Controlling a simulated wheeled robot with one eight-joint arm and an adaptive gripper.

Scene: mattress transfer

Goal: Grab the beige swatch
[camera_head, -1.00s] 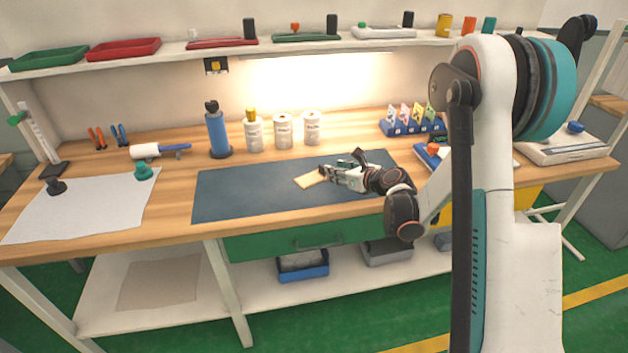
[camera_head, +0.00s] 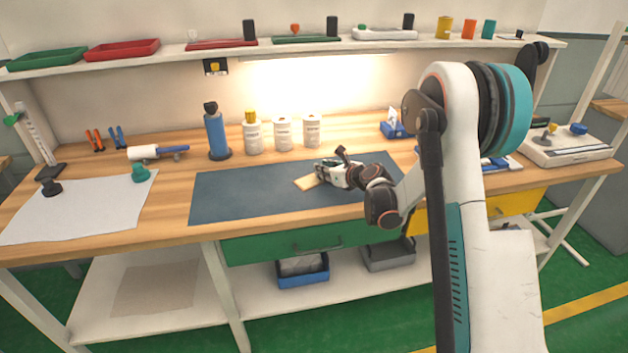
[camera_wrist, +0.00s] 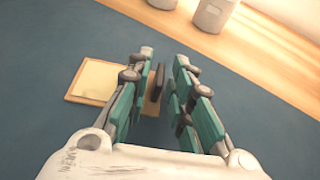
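The beige swatch (camera_head: 307,182) lies flat on the dark blue mat (camera_head: 240,193). In the wrist view it shows as a pale yellow-beige square (camera_wrist: 97,80) on a slightly larger tan board (camera_wrist: 78,99). My gripper (camera_head: 320,170) is low over the mat at the swatch's right end. In the wrist view its teal-padded fingers (camera_wrist: 164,62) stand apart, just right of the pale square. A small dark upright piece (camera_wrist: 158,81) shows between the fingers, by the board's right end; I cannot tell whether it belongs to the board. The fingers hide part of the board.
White canisters (camera_head: 283,134) and a blue bottle (camera_head: 217,132) stand behind the mat. A white sheet (camera_head: 80,205) lies at left, a scale (camera_head: 568,147) at right. My arm hides part of the right bench. The mat's left half is clear.

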